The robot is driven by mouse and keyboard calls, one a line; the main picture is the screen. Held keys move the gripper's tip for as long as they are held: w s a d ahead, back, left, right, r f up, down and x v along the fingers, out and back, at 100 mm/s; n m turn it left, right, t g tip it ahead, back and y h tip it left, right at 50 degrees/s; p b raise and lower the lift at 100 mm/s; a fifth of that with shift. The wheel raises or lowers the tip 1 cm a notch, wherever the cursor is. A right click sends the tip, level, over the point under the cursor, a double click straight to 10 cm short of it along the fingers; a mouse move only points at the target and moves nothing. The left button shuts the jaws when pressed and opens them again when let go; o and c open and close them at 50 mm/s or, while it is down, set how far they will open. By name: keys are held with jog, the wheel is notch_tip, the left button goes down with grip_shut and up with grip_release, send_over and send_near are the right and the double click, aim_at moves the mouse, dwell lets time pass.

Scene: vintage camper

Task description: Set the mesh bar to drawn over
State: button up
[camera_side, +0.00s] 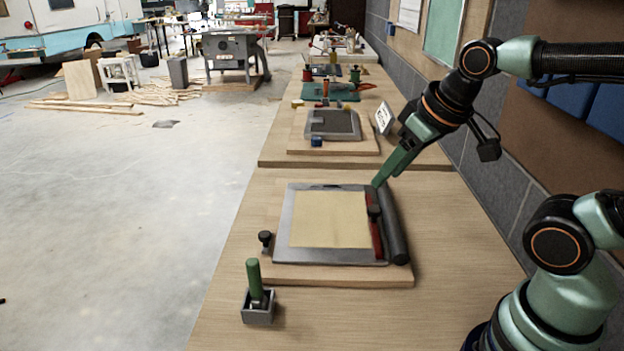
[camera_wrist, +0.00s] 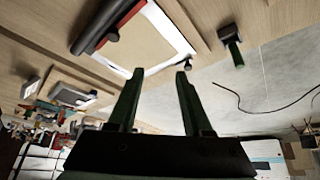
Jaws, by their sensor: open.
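The mesh bar (camera_side: 376,226) is a red strip with a black knob. It lies along the right side of a grey frame (camera_side: 280,240) around a bare tan panel, right beside a dark roller (camera_side: 394,228). In the wrist view the red bar (camera_wrist: 122,20) and dark roller (camera_wrist: 95,28) lie at the top left, beside the tan panel (camera_wrist: 140,45). My gripper (camera_side: 378,184) is open, with green fingers pointing down near the far end of the bar; I cannot tell whether they touch anything. In the wrist view nothing shows between the fingertips (camera_wrist: 158,72).
A black knob (camera_side: 265,238) stands at the board's left edge. A green-handled tool (camera_side: 254,283) stands in a small grey holder (camera_side: 258,313) at the front left. A second bench behind holds a grey screen (camera_side: 332,124) and a blue block (camera_side: 316,141).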

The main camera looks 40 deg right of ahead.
jog(key=o, duration=0.3)
jog(key=shift+o, duration=0.4)
jog(key=shift+w+d, duration=0.3)
jog(key=shift+w, duration=0.1)
jog(key=n+g, duration=0.1)
jog(key=g, duration=0.5)
send_over(375, 209)
notch_tip(375, 209, down, 6)
notch_tip(375, 209, down, 12)
jog(key=shift+w+f, duration=0.1)
jog(key=shift+f, duration=0.15)
grip_shut()
